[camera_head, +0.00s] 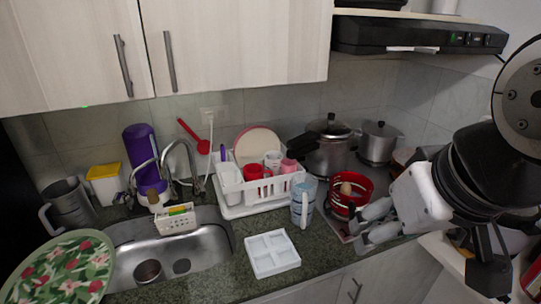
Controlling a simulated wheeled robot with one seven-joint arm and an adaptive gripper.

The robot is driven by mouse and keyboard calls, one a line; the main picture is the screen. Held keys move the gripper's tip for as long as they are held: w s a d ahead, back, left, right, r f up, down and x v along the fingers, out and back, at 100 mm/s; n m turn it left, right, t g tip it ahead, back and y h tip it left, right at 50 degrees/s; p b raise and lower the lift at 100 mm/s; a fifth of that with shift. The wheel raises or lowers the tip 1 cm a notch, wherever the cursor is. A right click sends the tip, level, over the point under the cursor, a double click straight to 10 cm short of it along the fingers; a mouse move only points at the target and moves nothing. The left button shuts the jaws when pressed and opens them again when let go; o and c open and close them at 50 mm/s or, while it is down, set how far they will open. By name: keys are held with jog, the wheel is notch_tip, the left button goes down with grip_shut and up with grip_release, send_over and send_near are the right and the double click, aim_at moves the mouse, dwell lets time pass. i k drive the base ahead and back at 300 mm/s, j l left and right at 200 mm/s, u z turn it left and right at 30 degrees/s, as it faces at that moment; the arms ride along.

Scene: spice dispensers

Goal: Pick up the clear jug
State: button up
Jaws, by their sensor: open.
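My gripper (361,228) comes in from the right. It is open and empty, with its fingers pointing left towards the bluish jug and a gap between them and it. The red basket is close behind the fingers.
A red basket (349,190) stands right of the bluish jug. A white divided tray (272,254) lies in front. The white dish rack (229,197) holds cups and a plate. Pots (327,155) stand behind. The sink (207,247) is left; a floral round object (50,270) fills the lower left.

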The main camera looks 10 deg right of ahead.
aim_at(303, 187)
jog(key=i+l+z, duration=0.1)
jog(key=l+z, duration=0.25)
jog(key=i+l+z, duration=0.1)
jog(key=z, duration=0.25)
